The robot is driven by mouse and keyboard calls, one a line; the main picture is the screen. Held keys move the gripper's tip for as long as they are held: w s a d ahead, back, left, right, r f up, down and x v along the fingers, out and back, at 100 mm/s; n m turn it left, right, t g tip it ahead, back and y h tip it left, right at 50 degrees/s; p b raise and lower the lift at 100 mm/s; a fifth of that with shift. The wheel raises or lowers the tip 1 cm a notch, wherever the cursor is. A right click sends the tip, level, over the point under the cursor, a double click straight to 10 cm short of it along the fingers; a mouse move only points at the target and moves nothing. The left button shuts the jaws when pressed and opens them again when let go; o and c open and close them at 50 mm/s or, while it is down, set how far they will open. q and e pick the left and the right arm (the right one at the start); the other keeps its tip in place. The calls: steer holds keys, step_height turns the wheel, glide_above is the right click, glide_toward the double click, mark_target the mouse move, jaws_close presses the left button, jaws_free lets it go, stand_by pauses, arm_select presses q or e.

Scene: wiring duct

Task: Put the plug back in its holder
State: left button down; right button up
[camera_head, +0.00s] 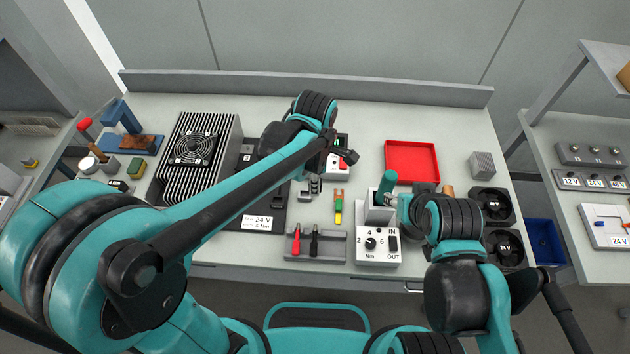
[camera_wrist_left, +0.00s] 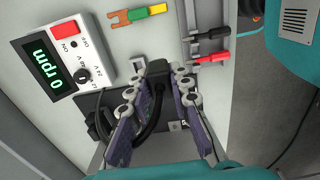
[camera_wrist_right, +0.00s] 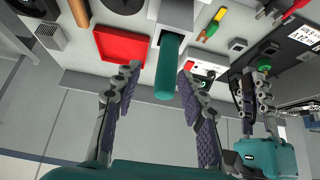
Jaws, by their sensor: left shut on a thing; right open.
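The black plug (camera_wrist_left: 158,69) is between the fingertips of my left gripper (camera_wrist_left: 157,82) in the left wrist view. A black cable (camera_wrist_left: 150,128) loops down from it between the fingers.
The speed control box (camera_wrist_left: 65,55) reads 0 rpm. Red and black probes (camera_head: 315,240) lie in a grey rack near the front. The green cylinder stands in a white box (camera_head: 377,244) with a dial. A red tray (camera_head: 411,162) is behind it. A finned fan unit (camera_head: 193,150) stands left.

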arm_select(q)
steer(key=shift+r+p, duration=1.45)
steer(key=shift+r, duration=0.5)
arm_select(e)
steer(key=shift+r, duration=1.55)
